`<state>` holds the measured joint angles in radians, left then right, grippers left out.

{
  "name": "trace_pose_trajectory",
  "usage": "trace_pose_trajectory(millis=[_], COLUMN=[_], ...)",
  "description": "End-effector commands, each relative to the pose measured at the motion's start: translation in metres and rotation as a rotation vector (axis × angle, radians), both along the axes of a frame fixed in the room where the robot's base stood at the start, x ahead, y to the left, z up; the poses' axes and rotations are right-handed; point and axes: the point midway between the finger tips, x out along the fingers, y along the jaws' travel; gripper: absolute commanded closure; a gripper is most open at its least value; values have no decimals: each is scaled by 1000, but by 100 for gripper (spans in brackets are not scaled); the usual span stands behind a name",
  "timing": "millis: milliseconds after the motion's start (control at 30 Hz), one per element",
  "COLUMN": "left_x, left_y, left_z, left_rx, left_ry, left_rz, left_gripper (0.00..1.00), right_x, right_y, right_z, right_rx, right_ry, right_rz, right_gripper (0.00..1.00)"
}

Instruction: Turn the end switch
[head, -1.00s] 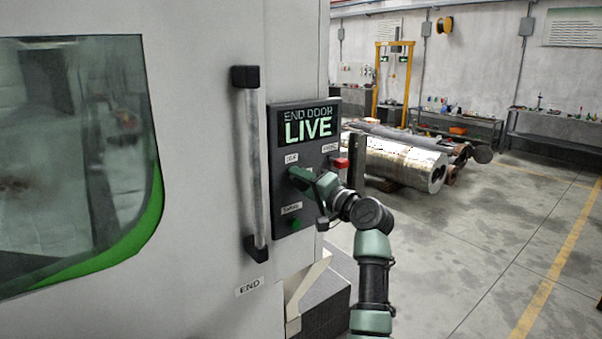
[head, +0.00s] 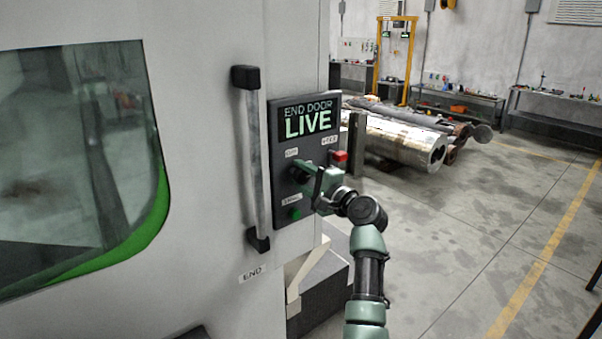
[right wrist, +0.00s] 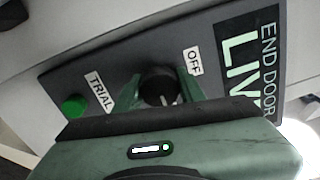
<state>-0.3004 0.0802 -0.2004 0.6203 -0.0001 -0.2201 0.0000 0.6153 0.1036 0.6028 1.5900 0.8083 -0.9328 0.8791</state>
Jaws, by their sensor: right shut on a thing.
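The end switch is a round black knob (right wrist: 158,82) on the dark END DOOR panel (head: 264,165). In the right wrist view it sits between an OFF label (right wrist: 193,62) and a TRIAL label (right wrist: 99,91). My right gripper (right wrist: 160,91) is shut on the knob, one green finger on each side. In the head view the gripper (head: 308,178) reaches the panel from the right and partly hides the knob. The panel's display (head: 308,121) reads LIVE. My left gripper is not in view.
A vertical door handle (head: 257,160) stands left of the panel. A green button (head: 294,213) is below the switch and a red one (head: 339,156) sits at the panel's right edge. A large metal cylinder (head: 405,143) lies behind; the floor (head: 450,220) at right is mostly clear.

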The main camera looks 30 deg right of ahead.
Motion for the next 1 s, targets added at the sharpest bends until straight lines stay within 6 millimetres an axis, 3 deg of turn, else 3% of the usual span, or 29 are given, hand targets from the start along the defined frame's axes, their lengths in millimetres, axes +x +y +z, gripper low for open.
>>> trace_pose_trajectory(millis=[367,400,467,800,1000], left_x=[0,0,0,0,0], left_y=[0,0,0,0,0], left_z=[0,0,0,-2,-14], left_rx=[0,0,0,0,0], left_ry=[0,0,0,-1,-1], left_rz=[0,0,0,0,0], left_gripper=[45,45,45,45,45], right_x=[0,0,0,-3,-29], right_y=[0,0,0,0,-3], right_z=[-1,-1,-1,-1,-5], right_rx=[8,7,7,4,0], right_ry=[2,2,2,0,0], right_rz=[0,0,0,0,-2], right_gripper=[100,49,39,39,39])
